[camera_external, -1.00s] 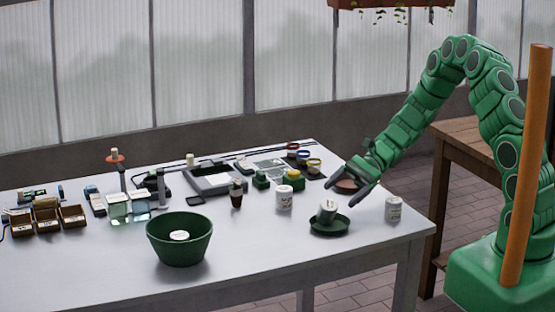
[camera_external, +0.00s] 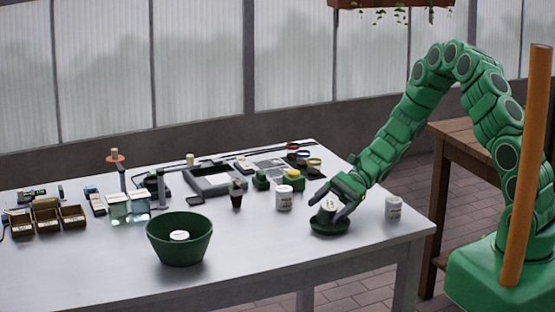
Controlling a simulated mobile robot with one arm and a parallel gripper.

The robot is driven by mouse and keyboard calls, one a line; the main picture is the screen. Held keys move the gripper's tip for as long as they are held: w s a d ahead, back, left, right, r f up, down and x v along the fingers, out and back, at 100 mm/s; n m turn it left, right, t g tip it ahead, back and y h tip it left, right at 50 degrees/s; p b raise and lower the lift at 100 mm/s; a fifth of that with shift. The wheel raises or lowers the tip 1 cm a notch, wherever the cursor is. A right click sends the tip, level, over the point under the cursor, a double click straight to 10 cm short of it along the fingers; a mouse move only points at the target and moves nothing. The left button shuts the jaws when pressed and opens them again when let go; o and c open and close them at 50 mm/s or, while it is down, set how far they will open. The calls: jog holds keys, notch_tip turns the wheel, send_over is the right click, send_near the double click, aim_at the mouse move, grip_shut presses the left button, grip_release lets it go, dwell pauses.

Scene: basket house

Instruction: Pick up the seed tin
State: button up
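Several white, labelled tins are in view, and I cannot read which one is the seed tin. One white tin (camera_external: 327,211) sits tilted in a small green dish (camera_external: 329,229) near the table's front right. My gripper (camera_external: 326,210) is low over this dish, with its fingers either side of that tin. The fingers are still spread; whether they touch the tin is not clear, and they partly hide it. Another white tin (camera_external: 284,198) stands upright to the left, and one (camera_external: 393,208) stands to the right. A white-topped thing (camera_external: 180,236) lies inside the green bowl (camera_external: 172,250).
The white table (camera_external: 110,277) is clear along its front. A small dark pot (camera_external: 236,196), a grey tray device (camera_external: 215,181) and green-and-yellow blocks (camera_external: 294,179) stand behind. Small wooden boxes (camera_external: 46,219) are at the left. An orange post (camera_external: 526,165) rises beside my arm.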

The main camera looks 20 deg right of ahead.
jog(key=c, duration=1)
jog(key=shift+r, duration=0.15)
